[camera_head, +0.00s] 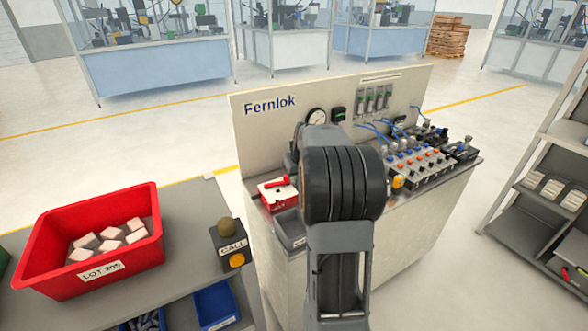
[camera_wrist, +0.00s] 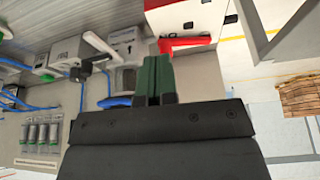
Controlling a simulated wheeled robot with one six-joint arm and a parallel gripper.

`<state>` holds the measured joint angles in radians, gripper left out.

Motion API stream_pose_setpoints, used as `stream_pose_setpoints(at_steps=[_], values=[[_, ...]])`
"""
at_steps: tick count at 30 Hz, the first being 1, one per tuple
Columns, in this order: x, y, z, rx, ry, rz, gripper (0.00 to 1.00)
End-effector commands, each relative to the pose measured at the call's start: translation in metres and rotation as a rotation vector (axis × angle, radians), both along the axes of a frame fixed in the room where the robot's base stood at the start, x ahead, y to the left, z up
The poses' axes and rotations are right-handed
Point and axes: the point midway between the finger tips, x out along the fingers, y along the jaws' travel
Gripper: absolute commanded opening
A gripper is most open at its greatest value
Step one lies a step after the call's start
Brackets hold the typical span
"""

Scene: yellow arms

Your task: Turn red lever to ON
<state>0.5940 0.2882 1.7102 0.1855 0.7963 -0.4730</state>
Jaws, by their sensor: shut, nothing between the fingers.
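The red lever (camera_head: 275,183) sits on a small white and red box (camera_head: 279,198) at the left end of the Fernlok bench. Its handle lies roughly sideways; ON and OFF marks are too small to read. In the wrist view the red lever (camera_wrist: 188,43) is just above and right of my fingertips, against the white face of the box (camera_wrist: 183,17). My gripper (camera_wrist: 153,62) shows two green fingers shut together with nothing between them. I cannot tell whether the right finger touches the lever. In the head view my own arm hides the gripper.
At left are a red crate (camera_head: 75,228) of blocks and a CALL button box (camera_head: 233,246). A shelf rack (camera_head: 545,150) stands right.

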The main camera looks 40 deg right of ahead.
Motion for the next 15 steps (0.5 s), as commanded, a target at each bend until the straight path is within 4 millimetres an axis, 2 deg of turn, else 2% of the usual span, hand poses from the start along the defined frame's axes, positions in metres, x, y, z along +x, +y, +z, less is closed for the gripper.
stream_pose_setpoints(at_steps=[3, 9, 15], values=[[0.008, -0.001, -0.023, 0.003, 0.004, 0.001, 0.00], [0.021, -0.003, -0.056, 0.004, 0.003, 0.001, 0.00], [0.046, -0.008, -0.054, 0.001, 0.001, 0.004, 0.00]])
